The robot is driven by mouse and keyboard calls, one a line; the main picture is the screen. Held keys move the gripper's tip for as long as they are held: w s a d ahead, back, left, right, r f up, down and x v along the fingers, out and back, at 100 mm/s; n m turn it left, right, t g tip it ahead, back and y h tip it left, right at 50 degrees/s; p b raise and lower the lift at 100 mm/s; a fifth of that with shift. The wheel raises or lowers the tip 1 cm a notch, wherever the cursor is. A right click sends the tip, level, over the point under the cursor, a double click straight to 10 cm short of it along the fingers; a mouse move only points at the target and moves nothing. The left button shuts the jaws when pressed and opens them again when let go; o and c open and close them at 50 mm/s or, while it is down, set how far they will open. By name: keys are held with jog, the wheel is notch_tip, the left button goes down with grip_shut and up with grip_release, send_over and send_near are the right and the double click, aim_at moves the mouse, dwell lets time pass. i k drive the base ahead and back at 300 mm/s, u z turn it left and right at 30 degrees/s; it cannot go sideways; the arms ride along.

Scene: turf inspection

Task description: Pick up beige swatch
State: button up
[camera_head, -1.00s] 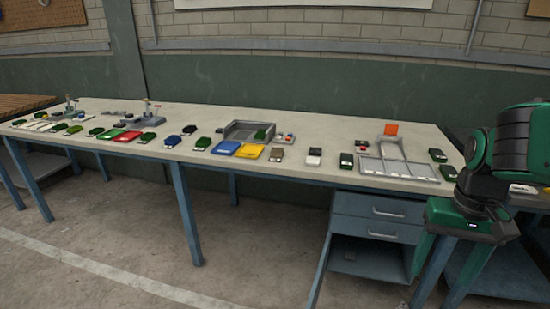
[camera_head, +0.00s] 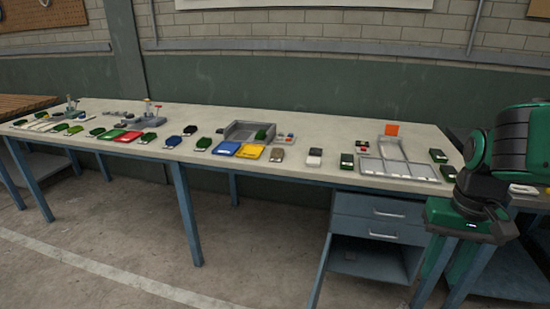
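The beige swatch (camera_head: 277,154) is a small tan piece with a pale front strip. It lies flat on the long workbench (camera_head: 309,165), right of the yellow swatch (camera_head: 250,151) and near the front edge. My gripper (camera_head: 458,240) is at the right, in front of the bench's right end and well away from the swatch. Its green body points down, and nothing shows held in it. The fingers are hard to make out against the blue legs behind them.
A grey open tray (camera_head: 247,131) stands just behind the yellow swatch. A black-and-white piece (camera_head: 314,157) and a dark green piece (camera_head: 347,162) lie to the right, before a divided grey tray (camera_head: 425,172). Several other swatches line the front edge leftwards. Drawers (camera_head: 380,219) hang below.

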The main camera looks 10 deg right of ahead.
aim_at(277, 154)
jog(key=u, duration=1.25)
jog(key=k, duration=1.45)
jog(key=z, duration=1.65)
jog(key=i, duration=1.65)
jog(key=u, duration=0.05)
